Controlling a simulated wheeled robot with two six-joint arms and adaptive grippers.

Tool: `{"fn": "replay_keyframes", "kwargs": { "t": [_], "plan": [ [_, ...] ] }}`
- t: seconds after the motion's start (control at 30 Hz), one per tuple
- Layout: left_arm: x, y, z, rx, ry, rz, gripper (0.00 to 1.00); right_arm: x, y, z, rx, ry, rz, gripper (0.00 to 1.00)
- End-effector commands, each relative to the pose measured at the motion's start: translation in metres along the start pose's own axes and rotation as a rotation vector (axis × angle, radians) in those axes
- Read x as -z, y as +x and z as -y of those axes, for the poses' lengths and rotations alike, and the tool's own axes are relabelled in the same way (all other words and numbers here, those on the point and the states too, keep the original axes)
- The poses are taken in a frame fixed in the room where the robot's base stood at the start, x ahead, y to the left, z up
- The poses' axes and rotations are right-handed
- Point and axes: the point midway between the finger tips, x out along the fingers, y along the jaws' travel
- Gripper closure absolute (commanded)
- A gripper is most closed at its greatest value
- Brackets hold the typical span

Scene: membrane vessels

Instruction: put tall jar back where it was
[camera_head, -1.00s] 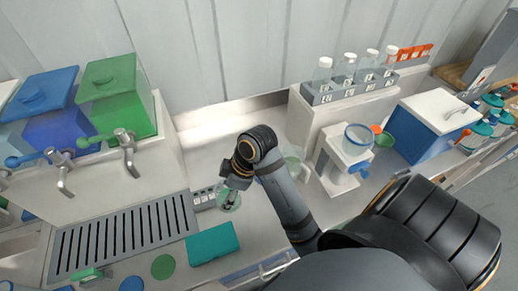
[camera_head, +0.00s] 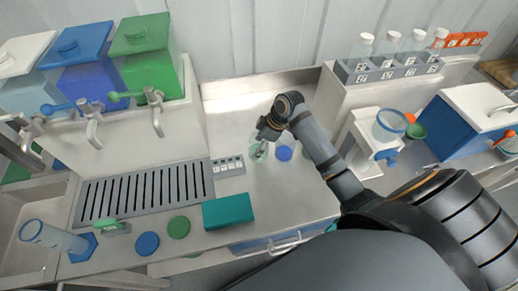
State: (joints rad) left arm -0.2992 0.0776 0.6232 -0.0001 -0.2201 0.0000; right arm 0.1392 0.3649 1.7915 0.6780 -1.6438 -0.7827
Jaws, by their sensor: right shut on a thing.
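My right gripper (camera_head: 264,134) is low over the counter, right of the drain grille. It is shut on a clear, green-tinted vessel (camera_head: 257,151), partly hidden by the fingers. I cannot tell for sure whether this is the tall jar, or whether its base touches the counter. A small clear vessel with blue in it (camera_head: 284,150) stands close to its right. A tall clear blue-tinted cylinder on a blue hexagonal foot (camera_head: 84,246) is at the front left. My left gripper is not in view.
A small labelled grey block (camera_head: 229,166) and a teal box (camera_head: 228,210) are near the gripper. A drain grille (camera_head: 145,194) lies left, below tanks with taps. Bottles stand in a grey rack (camera_head: 390,72) on a raised shelf. Counter between gripper and back wall is clear.

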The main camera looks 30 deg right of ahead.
Motion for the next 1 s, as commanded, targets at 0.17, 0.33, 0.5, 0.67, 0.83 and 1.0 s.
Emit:
{"fn": "replay_keyframes", "kwargs": {
  "t": [0.17,0.33,0.5,0.67,0.83,1.0],
  "plan": [
    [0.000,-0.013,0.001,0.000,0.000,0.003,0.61,-0.008,0.017,-0.004,0.003,0.002,0.002,0.77],
    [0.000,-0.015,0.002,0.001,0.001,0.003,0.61,-0.014,0.033,-0.005,-0.001,0.000,0.001,0.77],
    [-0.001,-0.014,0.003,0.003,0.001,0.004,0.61,-0.015,0.033,-0.005,-0.002,-0.001,0.001,0.77],
    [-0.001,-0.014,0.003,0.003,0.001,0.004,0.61,-0.016,0.035,-0.005,-0.001,-0.001,0.001,0.29],
    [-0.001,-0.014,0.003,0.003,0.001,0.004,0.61,-0.015,0.035,-0.004,-0.001,-0.001,0.001,0.12],
    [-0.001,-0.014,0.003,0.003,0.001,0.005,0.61,-0.015,0.035,-0.004,-0.001,-0.001,0.001,0.12]
  ]
}}
